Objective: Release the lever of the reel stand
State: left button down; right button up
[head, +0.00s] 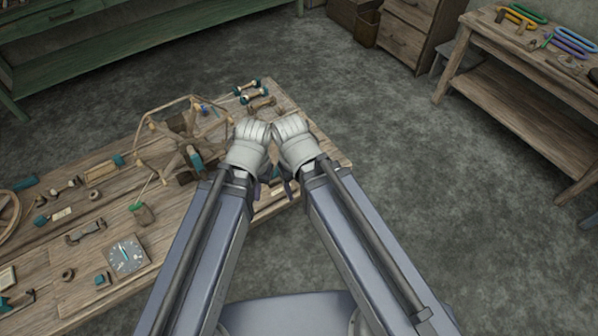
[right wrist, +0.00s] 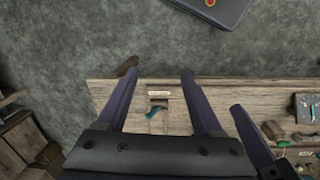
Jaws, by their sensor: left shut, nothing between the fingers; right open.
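The wooden reel stand (head: 188,152), with its spoked reel, stands on the bench left of my grippers in the head view. In the right wrist view a small teal lever (right wrist: 155,112) sits in a dark slot below a pale label, near the bench edge. My right gripper (right wrist: 158,74) is open, its two dark fingers on either side of the lever in that picture, with nothing held. My left gripper (head: 257,188) is shut and empty, close beside the right one.
The wooden bench (head: 85,225) carries a round dial (head: 126,256), spools (head: 258,100) and several small tools left of my arms. A second table (head: 535,75) stands at the upper right. Grey floor is free between them.

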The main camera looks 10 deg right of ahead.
aim_at(275, 173)
jog(key=k+l, duration=0.15)
jog(key=l, duration=0.3)
jog(key=k+l+z, duration=0.15)
jog(key=l, duration=0.25)
jog(key=k+l, duration=0.1)
jog(key=l, duration=0.35)
jog(key=k+l+z, duration=0.1)
jog(key=l, duration=0.35)
